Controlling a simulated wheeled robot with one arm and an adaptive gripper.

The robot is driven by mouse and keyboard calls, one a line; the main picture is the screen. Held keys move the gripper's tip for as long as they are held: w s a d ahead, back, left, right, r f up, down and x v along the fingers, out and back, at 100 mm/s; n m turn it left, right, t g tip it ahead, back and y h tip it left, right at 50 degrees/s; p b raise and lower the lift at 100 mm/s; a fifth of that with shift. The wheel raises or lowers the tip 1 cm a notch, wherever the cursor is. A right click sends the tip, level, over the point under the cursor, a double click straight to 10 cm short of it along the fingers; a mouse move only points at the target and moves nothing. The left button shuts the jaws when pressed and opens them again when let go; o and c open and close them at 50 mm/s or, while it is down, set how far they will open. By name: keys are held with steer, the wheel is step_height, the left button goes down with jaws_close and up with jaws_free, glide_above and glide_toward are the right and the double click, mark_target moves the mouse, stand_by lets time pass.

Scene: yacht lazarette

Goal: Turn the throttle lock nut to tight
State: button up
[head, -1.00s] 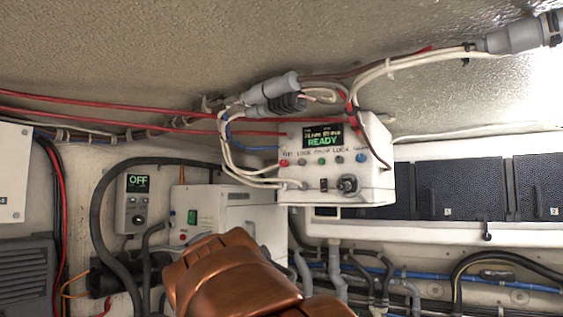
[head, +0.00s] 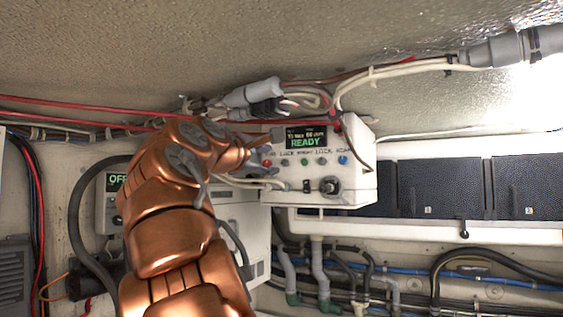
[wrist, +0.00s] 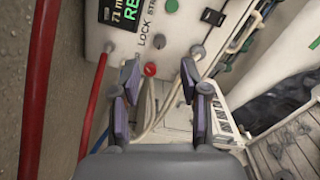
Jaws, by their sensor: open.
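A white control box (head: 355,160) hangs below the ceiling in the head view, its screen (head: 306,138) reading READY. Its front has a row of coloured buttons, some labelled LOCK, and a dark round knob (head: 329,186) at lower right. I cannot tell which part is the throttle lock nut. My gripper (head: 262,158) is at the box's left end, by the red button (head: 267,163). In the wrist view my gripper (wrist: 160,82) is open, its fingers on either side of the red button (wrist: 150,69). A grey button (wrist: 159,41) is just beyond. Contact is unclear.
White cables and a red cable (wrist: 95,105) run close to the fingers. Grey connectors (head: 252,94) sit above the box. Dark panels (head: 450,188) are to the right, with pipes and hoses (head: 325,272) below. A unit reading OFF (head: 113,182) is partly hidden behind my arm.

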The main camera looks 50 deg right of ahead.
mark_target(284, 163)
steer(key=shift+p+x, duration=1)
steer(key=shift+x, duration=2.85)
steer(key=shift+c, duration=0.3)
jaws_close()
